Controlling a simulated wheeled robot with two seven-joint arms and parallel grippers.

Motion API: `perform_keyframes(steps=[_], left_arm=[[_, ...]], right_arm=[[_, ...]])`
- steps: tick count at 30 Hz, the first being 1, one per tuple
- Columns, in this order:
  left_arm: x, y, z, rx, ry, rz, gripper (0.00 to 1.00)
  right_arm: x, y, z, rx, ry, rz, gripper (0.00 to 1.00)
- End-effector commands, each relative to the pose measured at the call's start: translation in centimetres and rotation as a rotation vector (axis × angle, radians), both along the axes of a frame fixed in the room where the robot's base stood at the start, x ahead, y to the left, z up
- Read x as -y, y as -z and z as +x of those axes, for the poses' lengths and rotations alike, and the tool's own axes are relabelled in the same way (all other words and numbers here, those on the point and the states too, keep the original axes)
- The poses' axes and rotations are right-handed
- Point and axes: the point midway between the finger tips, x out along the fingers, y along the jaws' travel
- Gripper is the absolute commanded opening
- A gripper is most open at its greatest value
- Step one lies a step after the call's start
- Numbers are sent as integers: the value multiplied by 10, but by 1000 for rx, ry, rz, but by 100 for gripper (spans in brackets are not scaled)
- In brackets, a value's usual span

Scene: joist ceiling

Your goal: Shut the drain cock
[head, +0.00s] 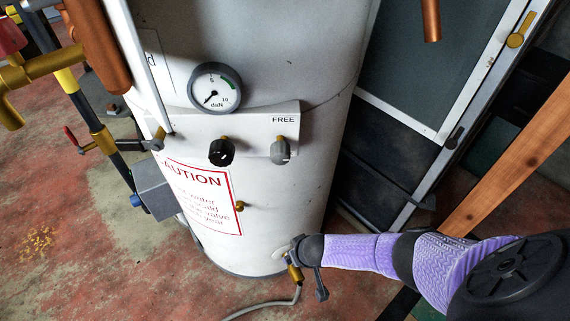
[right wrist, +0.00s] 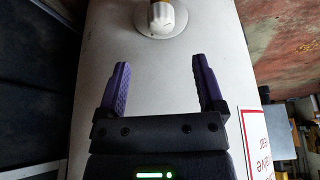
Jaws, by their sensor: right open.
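The drain cock (head: 294,272) sits low on the front of a white tank (head: 270,215). In the right wrist view a pale fitting with a round base and a brass part (right wrist: 160,18), apparently the cock, shows at the top edge, partly cut off. My right gripper (right wrist: 158,73) is open and empty, the fitting beyond its fingertips. In the head view my purple right arm reaches in from the right and overlaps the cock's right side; contact cannot be told.
A gauge (head: 214,87), a black knob (head: 221,152) and a grey knob (head: 281,150) sit above a caution sign (head: 202,195). A grey hose (head: 270,305) runs along the floor. Pipes stand at left; a wooden beam (head: 510,155) leans at right.

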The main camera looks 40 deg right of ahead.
Motion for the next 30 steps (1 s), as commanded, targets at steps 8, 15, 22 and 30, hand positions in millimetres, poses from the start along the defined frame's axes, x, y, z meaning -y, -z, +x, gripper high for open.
perform_keyframes(steps=[8,15,22,30], left_arm=[[1,56,-8,-46,-2,2,92],[1,64,21,-27,-7,10,92],[1,64,25,-24,-8,10,92],[1,64,25,-24,-8,10,92]], right_arm=[[3,69,21,-8,4,4,87],[4,77,28,-3,6,5,87],[4,76,30,-1,6,5,87],[4,76,30,-1,6,5,44]])
